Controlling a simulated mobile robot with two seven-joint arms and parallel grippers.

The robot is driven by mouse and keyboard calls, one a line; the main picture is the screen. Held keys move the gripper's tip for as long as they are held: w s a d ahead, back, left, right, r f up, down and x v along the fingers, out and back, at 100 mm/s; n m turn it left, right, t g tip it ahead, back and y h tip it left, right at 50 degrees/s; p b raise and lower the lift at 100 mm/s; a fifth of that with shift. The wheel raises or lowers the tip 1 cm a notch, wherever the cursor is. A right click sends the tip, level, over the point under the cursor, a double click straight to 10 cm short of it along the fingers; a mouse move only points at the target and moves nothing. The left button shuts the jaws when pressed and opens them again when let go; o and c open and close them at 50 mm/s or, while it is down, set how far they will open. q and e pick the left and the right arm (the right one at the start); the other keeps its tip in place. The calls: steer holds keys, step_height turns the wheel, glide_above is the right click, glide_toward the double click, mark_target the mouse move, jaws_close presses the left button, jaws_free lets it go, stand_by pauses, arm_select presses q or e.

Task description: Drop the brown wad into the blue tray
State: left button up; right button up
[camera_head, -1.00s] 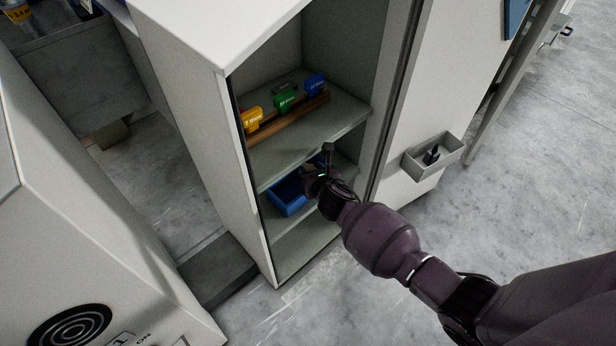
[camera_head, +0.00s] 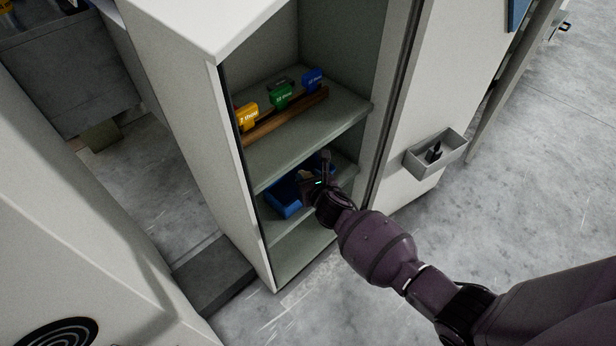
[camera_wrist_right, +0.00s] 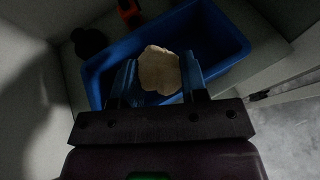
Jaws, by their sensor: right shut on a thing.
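The blue tray (camera_head: 287,203) sits on a lower shelf of the open cabinet; it also shows in the right wrist view (camera_wrist_right: 232,34). My right gripper (camera_head: 313,176) reaches into the cabinet at the tray. In the right wrist view my right gripper (camera_wrist_right: 160,76) is shut on the brown wad (camera_wrist_right: 159,70), a pale tan, rounded lump between its two fingers. The wad appears over the tray's opening; its height above the tray floor is hard to tell. The gripper partly hides the tray in the head view. My left gripper is not in view.
The shelf above (camera_head: 335,112) holds yellow (camera_head: 247,117), green (camera_head: 280,96) and blue (camera_head: 312,79) labelled items and a brown wooden strip. The open cabinet door bears a small grey bin (camera_head: 436,153).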

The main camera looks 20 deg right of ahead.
steer(key=shift+f, duration=0.2)
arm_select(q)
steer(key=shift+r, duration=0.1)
arm_select(e)
steer(key=o, duration=0.9)
steer(key=shift+r, duration=0.1)
steer(key=shift+r, duration=0.3)
steer(key=shift+w+r+p, duration=0.15)
steer(key=shift+r+p, duration=0.3)
steer(key=shift+r, duration=0.15)
arm_select(q)
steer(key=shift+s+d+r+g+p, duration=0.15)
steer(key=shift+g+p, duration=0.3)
steer(key=shift+p, duration=0.65)
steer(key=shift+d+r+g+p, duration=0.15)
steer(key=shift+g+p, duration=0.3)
steer(key=shift+p, duration=0.65)
arm_select(e)
steer(key=v, duration=1.2)
steer(key=shift+f, duration=0.3)
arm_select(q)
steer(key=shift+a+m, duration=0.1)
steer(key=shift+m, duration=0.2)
